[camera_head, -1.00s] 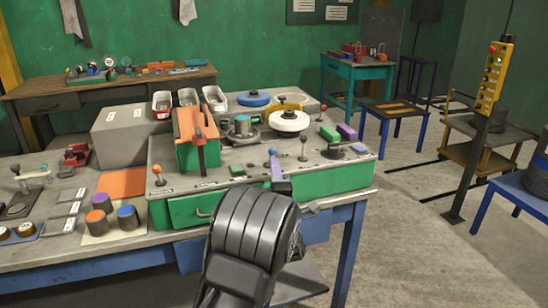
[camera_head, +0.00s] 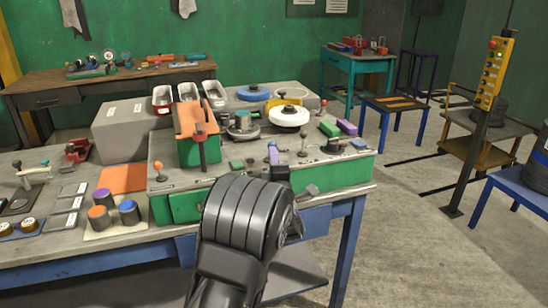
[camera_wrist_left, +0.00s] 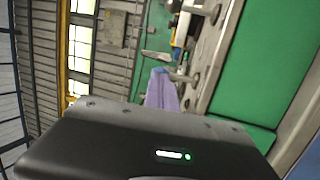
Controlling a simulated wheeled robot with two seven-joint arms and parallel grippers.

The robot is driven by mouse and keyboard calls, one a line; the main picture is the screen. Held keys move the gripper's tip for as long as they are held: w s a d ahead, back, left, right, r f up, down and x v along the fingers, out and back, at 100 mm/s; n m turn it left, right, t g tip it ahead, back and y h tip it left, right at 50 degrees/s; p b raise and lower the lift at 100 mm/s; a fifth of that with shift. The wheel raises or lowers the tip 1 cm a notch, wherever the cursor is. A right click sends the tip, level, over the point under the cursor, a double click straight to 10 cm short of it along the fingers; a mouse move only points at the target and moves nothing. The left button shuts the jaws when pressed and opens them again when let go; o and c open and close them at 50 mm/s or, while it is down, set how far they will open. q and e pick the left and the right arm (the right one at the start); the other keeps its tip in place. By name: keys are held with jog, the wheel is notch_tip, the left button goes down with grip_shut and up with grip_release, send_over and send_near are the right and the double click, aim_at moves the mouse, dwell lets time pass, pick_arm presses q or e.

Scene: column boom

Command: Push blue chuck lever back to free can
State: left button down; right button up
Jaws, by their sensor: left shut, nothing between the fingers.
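A lever with a blue-violet knob (camera_head: 273,154) stands near the front of the grey-topped green console. A blue tip over a violet piece (camera_wrist_left: 162,92) shows in the left wrist view, probably this lever. The grey can (camera_head: 242,121) sits upright in a dark round holder behind and left of the lever. My left gripper (camera_head: 280,173) is shut and empty, just in front of the lever's knob. I cannot tell whether they touch. The lever's lower part is partly hidden. My right gripper is not in view.
An orange-topped green block (camera_head: 196,128) stands left of the can.

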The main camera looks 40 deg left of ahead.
aim_at(269, 145)
pick_arm(q)
jog(key=shift+w+a+r+n+g+h+p, duration=0.15)
jog(key=shift+a+r+g+h+p, duration=0.1)
jog(key=shift+r+p, duration=0.15)
jog(key=shift+a+r+n+g+h+p, duration=0.15)
jog(key=shift+r+g+p, duration=0.1)
jog(key=shift+r, duration=0.15)
jog(key=p, duration=0.1)
jog(key=w+a+r+g+h+p, duration=0.1)
jog(key=p, duration=0.1)
jog(key=shift+a+r+g+h, duration=0.15)
jog(key=shift+r+g+h, duration=0.1)
jog(key=shift+g+h, duration=0.05)
jog(key=shift+w+a+r+n+g+h+p, duration=0.1)
jog(key=shift+w+a+n+g+h+p, duration=0.1)
jog(key=shift+a+n+g+h+p, duration=0.15)
jog(key=shift+w+a, duration=0.15)
jog(key=shift+a, duration=0.05)
jog(key=shift+w+a+r+p, duration=0.35)
jog(key=shift+w+a+p, duration=0.4)
jog(key=shift+p, duration=0.45)
jog(key=shift+w+a+g+h+p, duration=0.15)
jog(key=shift+a+g+h+p, duration=0.3)
jog(key=shift+g+h+p, duration=0.15)
jog(key=shift+w+a+f+p, duration=0.15)
jog(key=shift+w+a+p, duration=0.05)
jog(key=shift+a+p, duration=0.15)
jog(key=shift+a, duration=0.1)
